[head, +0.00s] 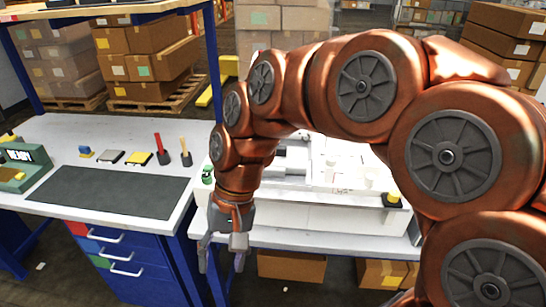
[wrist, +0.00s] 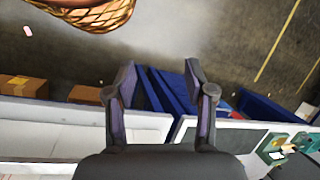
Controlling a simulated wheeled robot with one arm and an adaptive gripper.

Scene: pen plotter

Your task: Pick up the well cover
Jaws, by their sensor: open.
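My gripper (head: 221,252) hangs with its fingers down at the front edge of the white bench, left of the white plotter (head: 340,205). In the wrist view my gripper (wrist: 160,78) is open, with nothing between its fingers. My copper-coloured arm hides much of the plotter. I cannot pick out the well cover for certain.
A workbench (head: 70,132) at the left bears a dark mat (head: 110,192), a green device with a display (head: 22,165), and small tools. A blue post (head: 212,60) rises near my arm. Cardboard boxes (head: 290,266) lie below the plotter's bench. Open floor shows in the wrist view.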

